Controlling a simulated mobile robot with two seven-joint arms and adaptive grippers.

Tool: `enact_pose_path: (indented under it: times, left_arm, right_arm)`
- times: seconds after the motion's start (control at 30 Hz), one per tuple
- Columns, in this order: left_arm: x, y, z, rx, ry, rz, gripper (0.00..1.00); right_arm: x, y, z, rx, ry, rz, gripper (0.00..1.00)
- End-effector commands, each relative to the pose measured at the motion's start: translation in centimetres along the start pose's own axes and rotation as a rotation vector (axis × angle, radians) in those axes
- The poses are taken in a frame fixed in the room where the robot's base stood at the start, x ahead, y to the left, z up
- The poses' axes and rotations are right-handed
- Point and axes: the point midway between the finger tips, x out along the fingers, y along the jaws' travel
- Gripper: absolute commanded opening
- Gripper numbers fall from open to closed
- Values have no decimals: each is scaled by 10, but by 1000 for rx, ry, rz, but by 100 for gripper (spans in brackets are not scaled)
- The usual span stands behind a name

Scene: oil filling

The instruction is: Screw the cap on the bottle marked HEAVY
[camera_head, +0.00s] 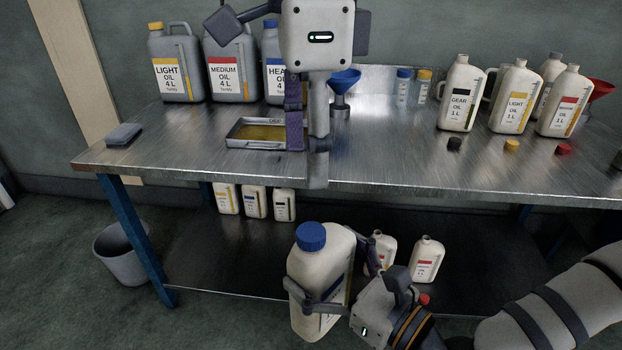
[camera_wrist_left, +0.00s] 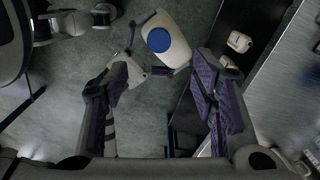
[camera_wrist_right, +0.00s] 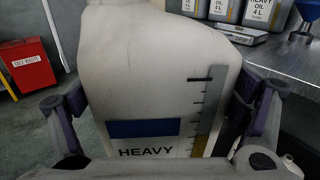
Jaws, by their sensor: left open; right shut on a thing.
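The bottle marked HEAVY (camera_head: 312,270) is large and cream-white, with a blue cap (camera_head: 311,236) on its top; how tightly the cap sits cannot be told. My right gripper (camera_head: 326,290) is shut around the bottle's sides and holds it nearly upright in front of the table. In the right wrist view the HEAVY label (camera_wrist_right: 146,152) has a blue band and faces the camera. My left gripper (camera_head: 306,165) is open and empty, higher up, with its fingers over the table's front area. In the left wrist view the blue cap (camera_wrist_left: 169,41) lies beyond the open fingers.
The metal table (camera_head: 390,160) carries large oil cans, a drip tray (camera_head: 240,140), a blue funnel (camera_head: 344,80) and several 1 L bottles at right. Loose caps, including a red one (camera_head: 563,149), lie before them. The lower shelf (camera_head: 220,260) holds more bottles. A bin (camera_head: 122,255) stands left.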

Motion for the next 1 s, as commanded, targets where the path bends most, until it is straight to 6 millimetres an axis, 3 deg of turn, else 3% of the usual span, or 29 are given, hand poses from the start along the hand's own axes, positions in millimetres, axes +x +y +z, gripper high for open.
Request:
enact_pose_path:
  times: [0.53, 0.67, 0.77, 0.87, 1.0]
  left_arm:
    - [-8, 1, 0, 1, 1, 1, 52]
    - [9, -9, 12, -33, 64, 109, 52]
    - [56, -29, 41, -140, 252, 371, 52]
    - [136, -46, 72, -352, 460, 606, 52]
    - [256, -21, 82, -675, 415, 657, 52]
  right_arm:
    - [0, 0, 2, -1, -5, 0, 13]
    - [0, 0, 2, -1, -5, 0, 13]
    - [0, 0, 2, -1, -5, 0, 13]
    - [0, 0, 1, 0, -4, 0, 13]
    - [0, 0, 2, -1, -5, 0, 13]
